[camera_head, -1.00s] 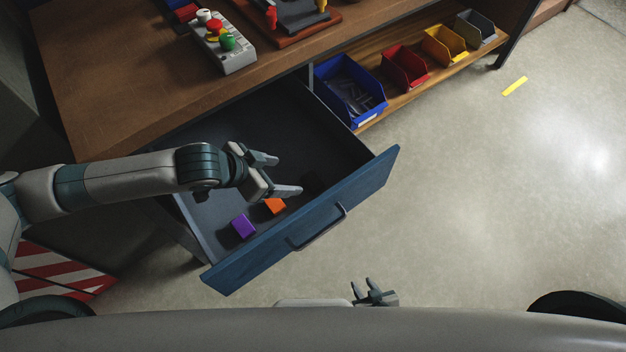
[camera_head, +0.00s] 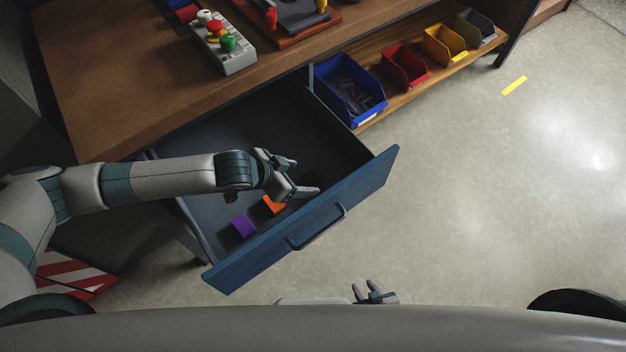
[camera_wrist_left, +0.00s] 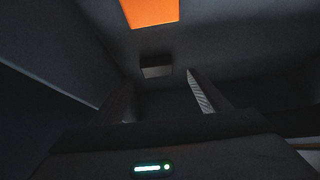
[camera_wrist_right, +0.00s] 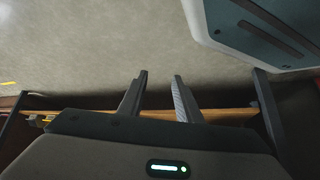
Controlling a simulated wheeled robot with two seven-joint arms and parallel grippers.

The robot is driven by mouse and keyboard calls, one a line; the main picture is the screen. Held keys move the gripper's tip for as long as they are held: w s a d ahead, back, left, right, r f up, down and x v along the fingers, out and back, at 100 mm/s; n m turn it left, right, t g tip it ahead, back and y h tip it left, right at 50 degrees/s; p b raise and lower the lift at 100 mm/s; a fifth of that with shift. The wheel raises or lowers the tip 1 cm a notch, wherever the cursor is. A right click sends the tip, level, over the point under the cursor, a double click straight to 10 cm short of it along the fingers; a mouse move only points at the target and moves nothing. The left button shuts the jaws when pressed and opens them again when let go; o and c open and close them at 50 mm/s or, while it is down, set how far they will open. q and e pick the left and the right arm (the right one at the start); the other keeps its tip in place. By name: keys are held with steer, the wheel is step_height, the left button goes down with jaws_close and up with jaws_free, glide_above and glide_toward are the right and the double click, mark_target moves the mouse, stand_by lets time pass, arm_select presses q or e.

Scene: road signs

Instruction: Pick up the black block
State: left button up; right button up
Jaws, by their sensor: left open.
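The black block (camera_wrist_left: 156,70) shows in the left wrist view as a small dark box with a lighter face, on the dark drawer floor. It lies ahead of my left gripper (camera_wrist_left: 160,88), roughly in line with the space between its fingers and apart from them. In the head view my left gripper (camera_head: 304,177) is open and empty over the open drawer (camera_head: 300,228), near its front panel. I cannot make out the black block in the head view's dark drawer. My right gripper (camera_head: 362,287) is open and empty, low in front of my body; its parted fingers show in the right wrist view (camera_wrist_right: 160,78).
An orange block (camera_head: 272,204) and a purple block (camera_head: 243,225) lie in the drawer near its front. The drawer's front panel and side walls stand close around my left gripper. The wooden tabletop (camera_head: 110,80) is above the drawer.

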mark_target(313, 180)
arm_select(q)
steer(key=shift+w+d+f, duration=0.1)
steer(key=shift+d+f, duration=0.2)
steer(key=shift+d, duration=0.05)
steer(key=x, duration=0.3)
steer(key=shift+p, duration=0.35)
steer(key=shift+d+f, duration=0.2)
steer(key=shift+f, duration=0.15)
arm_select(e)
steer(key=s, duration=0.1)
steer(key=s+f, duration=0.1)
steer(key=s+d+g, duration=0.1)
steer(key=shift+f, duration=0.25)
steer(key=shift+w+d, duration=0.1)
steer(key=shift+w, duration=0.1)
arm_select(q)
steer(key=c, duration=1.2)
